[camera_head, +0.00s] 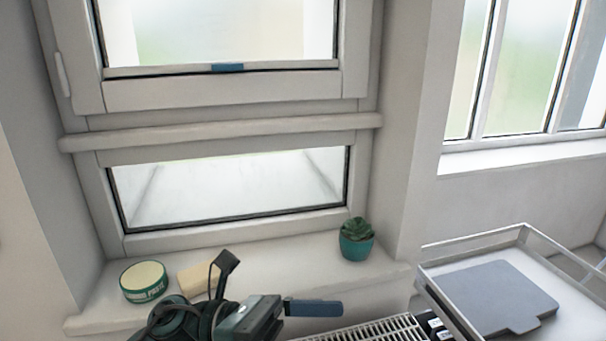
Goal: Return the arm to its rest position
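One arm of mine, dark green and black, shows at the bottom left of centre in the head view, in front of the window sill. It comes in from the left, so I take it as my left arm. Its gripper (313,308) points right, and a single blue bar sticks out at its end. I cannot tell whether this bar is a finger or something held, nor whether the gripper is open or shut. A dark flat piece on a thin stem rises above the wrist. My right gripper is not in view.
On the sill (300,262) stand a green and white paste tin (144,282), a pale block (198,279) partly behind my arm, and a potted succulent (356,240). A radiator (370,331) is below. A railed trolley (535,235) with a grey-blue board (492,297) stands right.

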